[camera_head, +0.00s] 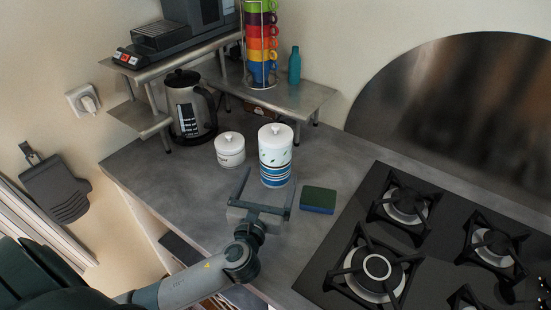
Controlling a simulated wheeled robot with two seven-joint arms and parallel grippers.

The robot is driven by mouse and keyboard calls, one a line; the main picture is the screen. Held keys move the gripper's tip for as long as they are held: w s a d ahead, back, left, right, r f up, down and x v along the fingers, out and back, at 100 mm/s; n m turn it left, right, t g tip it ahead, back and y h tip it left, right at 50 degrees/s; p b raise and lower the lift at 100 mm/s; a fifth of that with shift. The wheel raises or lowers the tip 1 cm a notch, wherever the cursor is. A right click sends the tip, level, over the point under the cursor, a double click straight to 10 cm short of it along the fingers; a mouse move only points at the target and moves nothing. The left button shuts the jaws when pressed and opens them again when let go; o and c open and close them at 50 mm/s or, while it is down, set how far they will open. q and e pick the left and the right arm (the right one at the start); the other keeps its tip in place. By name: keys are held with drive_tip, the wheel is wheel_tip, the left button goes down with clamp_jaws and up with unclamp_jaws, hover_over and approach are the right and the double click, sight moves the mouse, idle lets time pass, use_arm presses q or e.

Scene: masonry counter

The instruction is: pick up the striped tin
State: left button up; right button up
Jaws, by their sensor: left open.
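The striped tin (275,175) stands upright on the grey counter, with blue and white bands around it. A white, leaf-marked section with a knobbed lid (275,142) sits directly above the bands; I cannot tell whether it is a separate tin stacked on top. My left gripper (268,179) is open in front of the tin, its two fingers pointing toward it, one on each side in the picture. Nothing is between the jaws that I can make out, and contact with the tin cannot be told. My right gripper is not in view.
A short white lidded jar (230,150) stands just left of the tin. A green-and-blue sponge (318,200) lies right of it, before the gas hob (420,240).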

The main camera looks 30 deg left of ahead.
sight(272, 171)
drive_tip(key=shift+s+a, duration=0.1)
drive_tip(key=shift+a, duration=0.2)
use_arm(q)
drive_tip(key=shift+w+a+r, duration=0.1)
drive_tip(key=shift+w+r, duration=0.05)
drive_tip(key=shift+w, duration=0.2)
drive_tip(key=p+x, duration=0.2)
drive_tip(key=x, duration=0.2)
drive_tip(key=shift+w, duration=0.2)
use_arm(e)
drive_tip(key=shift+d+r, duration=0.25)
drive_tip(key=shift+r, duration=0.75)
use_arm(q)
drive_tip(key=shift+c, duration=0.6)
drive_tip(key=c, duration=1.2)
